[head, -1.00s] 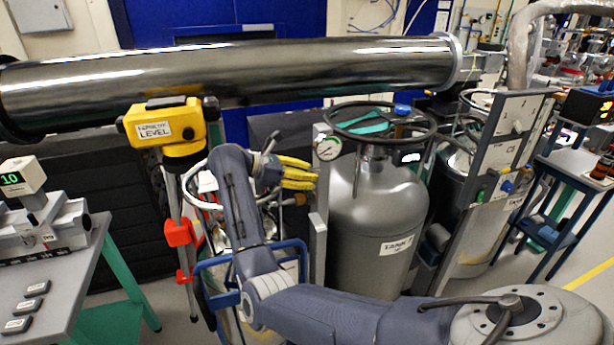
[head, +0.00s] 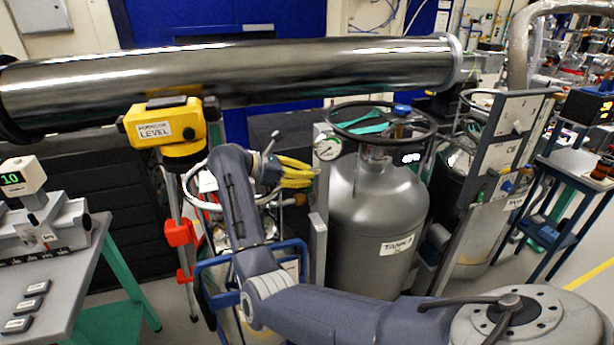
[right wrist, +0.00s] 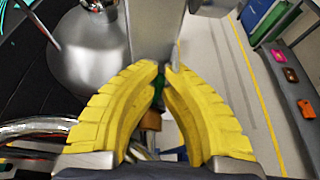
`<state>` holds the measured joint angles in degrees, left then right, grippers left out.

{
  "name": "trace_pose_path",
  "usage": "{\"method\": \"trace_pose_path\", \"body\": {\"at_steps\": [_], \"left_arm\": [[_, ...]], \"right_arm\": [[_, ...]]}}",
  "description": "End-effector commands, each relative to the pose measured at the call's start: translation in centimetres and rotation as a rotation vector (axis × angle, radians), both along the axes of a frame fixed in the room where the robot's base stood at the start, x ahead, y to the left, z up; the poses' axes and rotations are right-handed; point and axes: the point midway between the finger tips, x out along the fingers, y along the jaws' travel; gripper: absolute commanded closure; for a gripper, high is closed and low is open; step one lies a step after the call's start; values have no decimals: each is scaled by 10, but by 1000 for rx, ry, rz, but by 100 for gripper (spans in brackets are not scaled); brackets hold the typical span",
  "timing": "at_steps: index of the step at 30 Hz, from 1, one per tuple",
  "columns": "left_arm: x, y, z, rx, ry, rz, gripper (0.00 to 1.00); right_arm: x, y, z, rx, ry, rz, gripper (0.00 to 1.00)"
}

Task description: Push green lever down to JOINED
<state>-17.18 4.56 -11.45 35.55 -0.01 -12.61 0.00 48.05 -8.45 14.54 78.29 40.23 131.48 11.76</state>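My right gripper (head: 300,173) is at a grey upright post (head: 319,215) that carries a round gauge, left of the grey tank. In the right wrist view its yellow fingers (right wrist: 161,70) arch together, and their tips almost meet at the post's face. A small green part (right wrist: 158,86), which looks like the lever, shows in the narrow gap between the fingers. Most of it is hidden, and I cannot tell whether the fingers touch it. The JOINED mark cannot be seen in either view. My left gripper is not in view.
A long metal pipe (head: 270,75) runs across behind the gripper. A yellow level (head: 166,130) on a tripod stands to the left. The grey tank (head: 375,220) stands close on the right, and another panel post (head: 505,130) stands farther right.

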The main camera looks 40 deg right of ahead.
Motion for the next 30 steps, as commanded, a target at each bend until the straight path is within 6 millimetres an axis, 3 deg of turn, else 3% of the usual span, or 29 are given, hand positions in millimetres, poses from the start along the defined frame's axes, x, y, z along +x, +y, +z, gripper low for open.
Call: {"method": "trace_pose_path", "body": {"at_steps": [5,18,29,30], "left_arm": [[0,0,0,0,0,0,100],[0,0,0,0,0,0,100],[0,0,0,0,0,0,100],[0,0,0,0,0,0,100]], "right_arm": [[-3,-1,-2,-8,-16,-3,100],[-30,6,-9,-108,-327,-5,100],[-32,7,-9,-115,-352,-5,100],[-32,7,-9,-115,-352,-5,93]]}}
